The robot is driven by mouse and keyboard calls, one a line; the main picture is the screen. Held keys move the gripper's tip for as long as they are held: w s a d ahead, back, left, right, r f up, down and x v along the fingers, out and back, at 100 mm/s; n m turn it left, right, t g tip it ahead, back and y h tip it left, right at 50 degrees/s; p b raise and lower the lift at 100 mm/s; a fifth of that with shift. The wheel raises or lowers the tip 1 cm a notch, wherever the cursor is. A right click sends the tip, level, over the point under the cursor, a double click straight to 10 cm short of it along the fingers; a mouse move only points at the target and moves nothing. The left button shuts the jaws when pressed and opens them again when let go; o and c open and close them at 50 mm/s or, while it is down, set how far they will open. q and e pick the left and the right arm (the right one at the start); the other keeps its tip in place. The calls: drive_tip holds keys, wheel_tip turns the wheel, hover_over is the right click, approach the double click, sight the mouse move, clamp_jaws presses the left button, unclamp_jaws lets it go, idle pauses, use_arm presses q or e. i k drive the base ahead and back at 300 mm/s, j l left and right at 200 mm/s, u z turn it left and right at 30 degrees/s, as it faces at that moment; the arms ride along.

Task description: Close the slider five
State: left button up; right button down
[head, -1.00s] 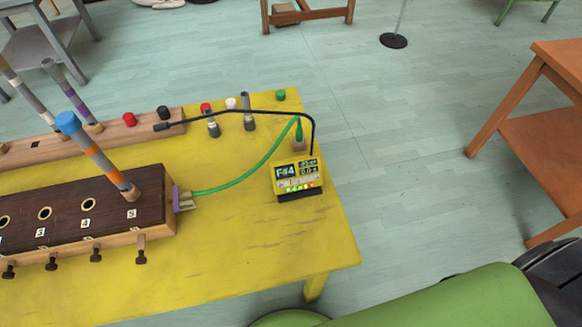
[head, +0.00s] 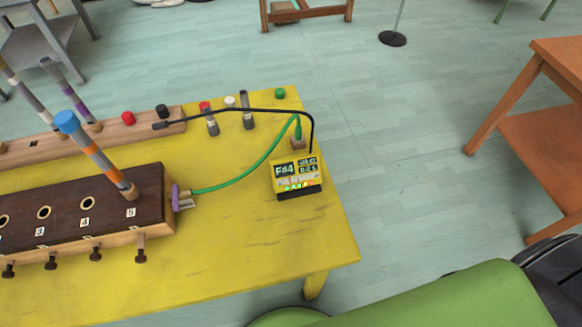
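A dark-topped wooden box (head: 68,215) lies on the yellow table at the left and runs out of the picture. Its top has round holes with number labels; 3, 4 and 5 can be read. Slider five is the dark knobbed peg (head: 141,250) on the front side below the label 5 (head: 131,212). It sticks out of the front face, like the neighbouring slider four (head: 95,251). A tube with a blue top and orange and grey bands (head: 96,155) stands tilted in the hole by label 5. Neither of my grippers is in view.
The yellow table (head: 250,240) is bare at its front right. A yellow tuner (head: 297,177) reading F#4 stands there, with a green cable (head: 243,180) and a black gooseneck (head: 260,111). A rear rack (head: 140,130) holds more tubes. An orange table (head: 555,145) stands at right.

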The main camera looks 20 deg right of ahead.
sight(141, 258)
drive_tip(key=k+l+u, duration=0.15)
drive_tip(key=u, duration=1.3)
